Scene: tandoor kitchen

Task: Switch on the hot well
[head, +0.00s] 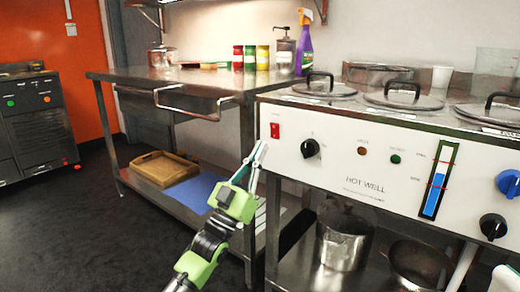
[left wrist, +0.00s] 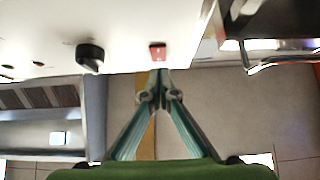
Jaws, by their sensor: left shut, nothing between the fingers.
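The hot well (head: 365,187) stands at the right of the head view, with a white front panel. A red rocker switch (head: 275,130) is at the panel's left end, with a black knob (head: 310,148) to its right. My left gripper (head: 260,152) is shut and empty, its fingers pointing up just below the red switch. In the left wrist view the red switch (left wrist: 158,51) is straight beyond the closed fingertips (left wrist: 158,80), with a small gap showing. The switch's position cannot be told.
Lidded pots (head: 403,94) sit in the hot well's top. A steel table (head: 200,77) with jars and a purple spray bottle (head: 304,45) stands to the left. A steel pot (head: 342,240) and a pan (head: 418,264) are below the panel. The dark floor at left is clear.

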